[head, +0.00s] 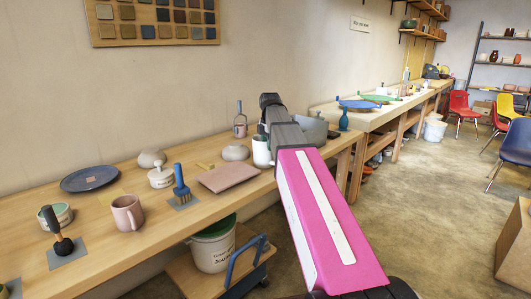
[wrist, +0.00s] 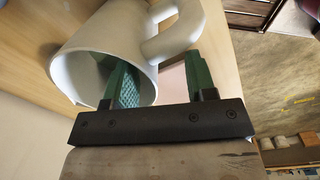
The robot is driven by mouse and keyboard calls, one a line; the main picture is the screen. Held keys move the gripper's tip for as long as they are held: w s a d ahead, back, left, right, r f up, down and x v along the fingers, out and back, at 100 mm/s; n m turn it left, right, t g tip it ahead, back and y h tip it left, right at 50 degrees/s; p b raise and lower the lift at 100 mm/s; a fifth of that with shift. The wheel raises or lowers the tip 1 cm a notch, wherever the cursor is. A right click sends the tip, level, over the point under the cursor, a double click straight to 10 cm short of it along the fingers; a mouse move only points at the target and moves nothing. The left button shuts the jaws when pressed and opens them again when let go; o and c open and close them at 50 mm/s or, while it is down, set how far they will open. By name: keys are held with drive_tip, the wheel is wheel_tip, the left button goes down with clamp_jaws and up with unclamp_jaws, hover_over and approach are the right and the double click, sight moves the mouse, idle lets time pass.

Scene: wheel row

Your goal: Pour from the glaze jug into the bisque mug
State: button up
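The white handled vessel, which looks like the glaze jug, stands on the bench in the head view (head: 262,152), partly hidden by my arm. In the wrist view the jug (wrist: 85,68) shows its open mouth towards the camera, its handle at upper right. My gripper (wrist: 162,82) is open across its wall. One green finger is inside the mouth, the other outside beneath the handle, with a gap between. My gripper's fingers are hidden in the head view. The pinkish bisque mug (head: 127,213) stands upright at the bench's front left, apart from my gripper.
Between mug and jug are a blue brush (head: 181,188) on a grey tile, a white lidded pot (head: 161,177) and a pink slab (head: 228,177). A dark blue plate (head: 90,178) lies behind. A white bucket (head: 213,246) stands below the bench edge.

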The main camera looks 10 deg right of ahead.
clamp_jaws()
drive_tip(key=shift+r, duration=1.65)
idle(0.5)
drive_tip(key=shift+r, duration=2.9)
